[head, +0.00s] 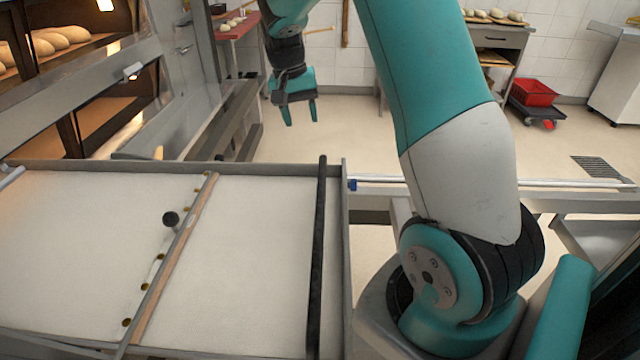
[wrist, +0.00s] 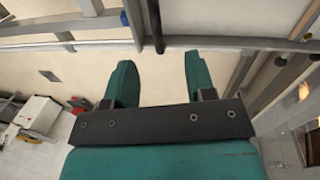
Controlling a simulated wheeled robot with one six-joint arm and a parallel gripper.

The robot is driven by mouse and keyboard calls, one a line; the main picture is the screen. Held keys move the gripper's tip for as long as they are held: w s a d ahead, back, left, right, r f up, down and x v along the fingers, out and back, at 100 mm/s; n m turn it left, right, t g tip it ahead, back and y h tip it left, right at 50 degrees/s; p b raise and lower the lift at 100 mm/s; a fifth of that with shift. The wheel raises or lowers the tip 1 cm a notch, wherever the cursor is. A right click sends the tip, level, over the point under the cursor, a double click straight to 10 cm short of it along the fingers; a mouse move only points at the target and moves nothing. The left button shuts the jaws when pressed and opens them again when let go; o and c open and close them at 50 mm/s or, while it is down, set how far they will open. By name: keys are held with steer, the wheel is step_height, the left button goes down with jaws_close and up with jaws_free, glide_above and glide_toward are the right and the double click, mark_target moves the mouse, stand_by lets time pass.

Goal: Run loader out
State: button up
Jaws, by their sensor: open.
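The loader (head: 258,235) is a flat white-cloth bed in a metal frame, in the lower left of the head view. A wood-edged crossbar (head: 178,255) with a small black knob (head: 171,219) lies across it. A black bar (head: 318,250) runs along its right end. My gripper (head: 301,118) is open and empty, hanging beyond the loader's far edge, pointing down and apart from it. In the wrist view my gripper (wrist: 157,75) shows two teal fingers spread apart, with a metal rail (wrist: 75,30) and a dark bar end (wrist: 157,30) beyond the tips.
Deck ovens with loaves (head: 62,38) stand at the left, with open glass doors. A long rail (head: 480,182) extends right of the loader. A red crate (head: 533,92) sits on a dolly at the back right.

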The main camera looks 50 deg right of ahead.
mark_target(321, 176)
steer(key=shift+m, duration=0.4)
steer(key=d+f, duration=0.1)
steer(key=f, duration=0.5)
steer(key=s+d+f, duration=0.1)
steer(key=f, duration=0.5)
steer(key=s+d+f+b, duration=0.1)
steer(key=d+f, duration=0.1)
steer(key=f, duration=0.4)
steer(key=shift+s, duration=0.15)
jaws_close()
